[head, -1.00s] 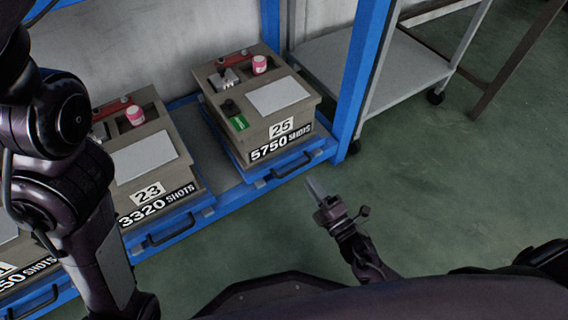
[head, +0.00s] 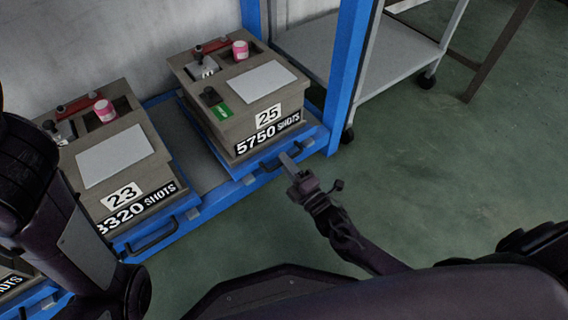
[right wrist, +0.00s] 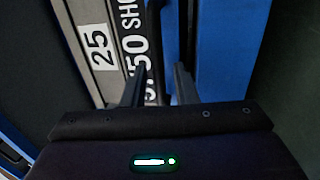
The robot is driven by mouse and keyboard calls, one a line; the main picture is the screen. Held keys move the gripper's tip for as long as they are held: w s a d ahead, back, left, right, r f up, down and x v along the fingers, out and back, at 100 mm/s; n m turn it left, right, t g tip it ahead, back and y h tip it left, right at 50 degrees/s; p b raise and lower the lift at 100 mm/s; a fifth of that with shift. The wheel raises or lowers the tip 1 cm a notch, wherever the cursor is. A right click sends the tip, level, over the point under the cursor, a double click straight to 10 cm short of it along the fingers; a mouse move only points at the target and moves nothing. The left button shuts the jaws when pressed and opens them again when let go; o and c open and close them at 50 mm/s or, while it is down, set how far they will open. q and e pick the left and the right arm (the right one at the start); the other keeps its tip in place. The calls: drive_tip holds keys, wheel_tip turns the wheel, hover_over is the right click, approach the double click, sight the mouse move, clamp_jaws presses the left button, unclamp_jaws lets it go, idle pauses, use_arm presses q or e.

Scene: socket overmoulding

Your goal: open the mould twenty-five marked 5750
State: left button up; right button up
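Mould twenty-five (head: 203,114), a grey-brown block marked 25 and 5750 SHOTS, sits on a blue tray with a dark front handle (head: 284,158). On its top are a white plate, a red bar, a pink-labelled jar, a black knob and a green tag. My right gripper (head: 289,162) is just in front of the tray's front, close to the handle. In the right wrist view its two fingers (right wrist: 159,86) are apart, with the mould's marked face (right wrist: 108,45) beyond them. Contact with the handle cannot be made out. My left arm is at the left; its gripper is out of view.
Mould 23 (head: 82,187), marked 3320 SHOTS, stands to the left on its own blue tray. A blue rack post (head: 350,65) rises right of mould twenty-five. A grey trolley (head: 405,62) stands beyond it. The green floor (head: 440,170) at right is clear.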

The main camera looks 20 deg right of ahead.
drive_tip(key=shift+w+a+r, duration=0.1)
drive_tip(key=shift+w+a, duration=0.05)
drive_tip(key=shift+w, duration=0.3)
drive_tip(key=shift+c, duration=0.5)
clamp_jaws()
drive_tip(key=shift+s, duration=0.15)
